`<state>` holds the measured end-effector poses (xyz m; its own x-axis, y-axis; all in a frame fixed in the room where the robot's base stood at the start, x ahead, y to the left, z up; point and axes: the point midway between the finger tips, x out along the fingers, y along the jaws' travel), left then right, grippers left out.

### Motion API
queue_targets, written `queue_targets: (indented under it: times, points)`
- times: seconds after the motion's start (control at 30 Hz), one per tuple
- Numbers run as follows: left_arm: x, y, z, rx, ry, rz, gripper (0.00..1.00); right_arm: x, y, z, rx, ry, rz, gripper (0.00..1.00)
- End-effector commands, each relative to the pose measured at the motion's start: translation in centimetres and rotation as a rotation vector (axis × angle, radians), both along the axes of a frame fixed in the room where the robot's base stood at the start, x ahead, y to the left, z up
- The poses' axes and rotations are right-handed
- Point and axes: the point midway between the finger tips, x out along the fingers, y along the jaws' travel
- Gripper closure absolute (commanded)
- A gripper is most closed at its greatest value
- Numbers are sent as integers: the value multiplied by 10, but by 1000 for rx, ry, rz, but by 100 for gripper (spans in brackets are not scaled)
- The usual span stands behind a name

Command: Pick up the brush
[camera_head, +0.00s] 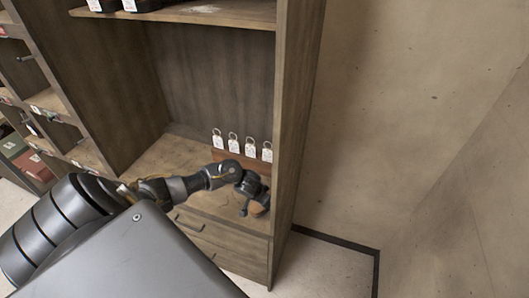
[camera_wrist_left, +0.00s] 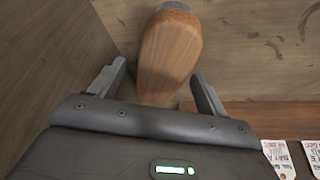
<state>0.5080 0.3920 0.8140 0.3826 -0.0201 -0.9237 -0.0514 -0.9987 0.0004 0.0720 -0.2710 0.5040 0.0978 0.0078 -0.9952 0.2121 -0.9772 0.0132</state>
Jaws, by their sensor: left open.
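The brush shows its rounded orange-brown wooden handle (camera_wrist_left: 168,50) in the left wrist view, with a grey part at its top edge. In the head view a small brown part of the brush (camera_head: 257,208) shows at the end of my left arm, over the cabinet's lower shelf. My left gripper (camera_head: 252,194) is open, with one finger on each side of the handle. The fingers look apart from the wood; whether either touches it I cannot tell. The rest of the brush is cut off or hidden. My right gripper is not in view.
A wooden rack with several white ringed tags (camera_head: 250,151) stands behind the gripper on the shelf (camera_head: 165,158). The cabinet's side panel (camera_head: 295,130) rises close on the right. Drawers (camera_head: 225,240) lie below. Another shelf unit (camera_head: 50,105) stands at left.

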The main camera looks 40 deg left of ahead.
Motion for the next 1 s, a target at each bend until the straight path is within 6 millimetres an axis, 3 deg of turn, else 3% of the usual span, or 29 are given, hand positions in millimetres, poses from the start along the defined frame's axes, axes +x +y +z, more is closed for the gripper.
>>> queue_targets:
  times: [0.13,0.43,0.87,1.0]
  points:
    - [7,0,-16,-1,0,2,24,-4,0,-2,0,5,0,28]
    - [9,0,-20,1,-1,0,24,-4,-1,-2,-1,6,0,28]
    - [9,0,-19,1,-1,0,79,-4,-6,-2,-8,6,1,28]
    - [9,0,-19,1,-1,0,79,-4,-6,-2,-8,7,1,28]
